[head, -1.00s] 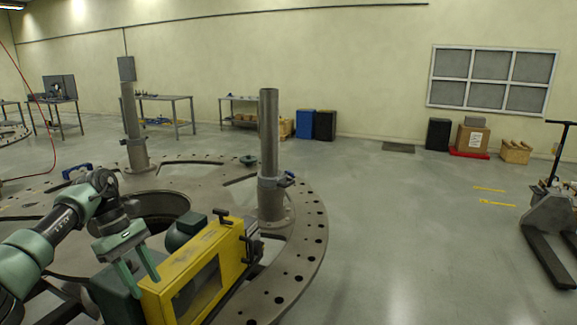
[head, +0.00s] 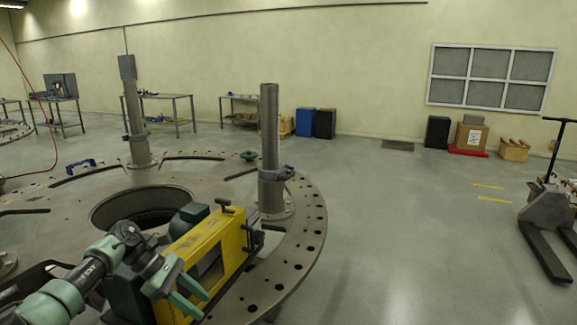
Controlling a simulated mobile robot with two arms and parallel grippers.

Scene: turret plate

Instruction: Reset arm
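My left arm comes in from the lower left. Its green gripper (head: 205,308) has two fingers spread apart with nothing seen between them, close in front of the yellow machine frame (head: 203,238). I cannot tell whether it touches the frame. The yellow frame has black handles and a green body, and it sits over the round turret plate (head: 305,240). My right gripper is out of view.
A near post (head: 269,130) with a clamp and a farther post (head: 134,115) stand on the plate. A blue-handled tool (head: 80,163) lies at its left. A pallet jack (head: 548,215) stands at right. The floor between is open.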

